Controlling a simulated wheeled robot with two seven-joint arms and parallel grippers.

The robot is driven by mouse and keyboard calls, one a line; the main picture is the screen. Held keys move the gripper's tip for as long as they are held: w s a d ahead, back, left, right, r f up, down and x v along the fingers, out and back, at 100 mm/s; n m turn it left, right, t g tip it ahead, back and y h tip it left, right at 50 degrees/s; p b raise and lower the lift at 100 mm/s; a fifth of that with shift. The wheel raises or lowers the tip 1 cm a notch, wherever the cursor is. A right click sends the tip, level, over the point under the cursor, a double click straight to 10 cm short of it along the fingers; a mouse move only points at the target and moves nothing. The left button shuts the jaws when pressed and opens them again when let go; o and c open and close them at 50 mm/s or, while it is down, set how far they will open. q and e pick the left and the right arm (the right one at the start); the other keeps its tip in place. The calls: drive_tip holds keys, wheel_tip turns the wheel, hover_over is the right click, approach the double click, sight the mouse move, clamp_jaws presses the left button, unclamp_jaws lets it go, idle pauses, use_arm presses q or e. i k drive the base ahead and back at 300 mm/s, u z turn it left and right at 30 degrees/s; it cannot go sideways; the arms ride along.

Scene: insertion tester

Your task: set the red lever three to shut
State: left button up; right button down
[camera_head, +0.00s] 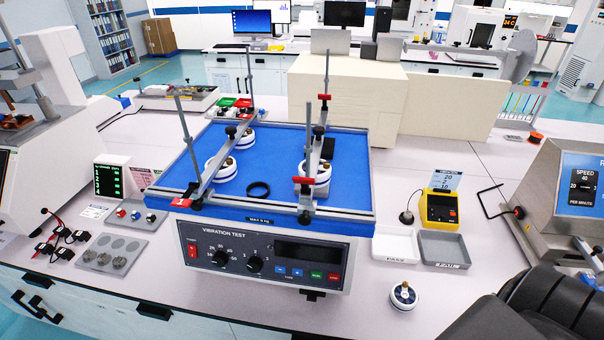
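A vibration tester (265,255) with a blue top plate (225,185) stands mid-table. Two metal clamp bars cross the plate between upright rods. I see three red levers: one at the back right rod (324,97), one on the right bar near the front (303,180), and one at the front left corner (181,202). I cannot read numbers on them, so which is lever three is unclear, as is whether each is open or shut. White and blue round parts (222,168) sit under the bars. Neither gripper shows.
A black ring (258,188) lies on the plate. Two trays (398,244), a yellow meter (441,207) and a loose round part (404,296) are to the right. A grey fixture (111,252) is to the left. Black arm links of mine fill the lower right corner.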

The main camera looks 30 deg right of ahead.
sight(305, 182)
drive_tip(key=z, duration=0.3)
drive_tip(key=k, duration=1.15)
drive_tip(key=u, duration=0.7)
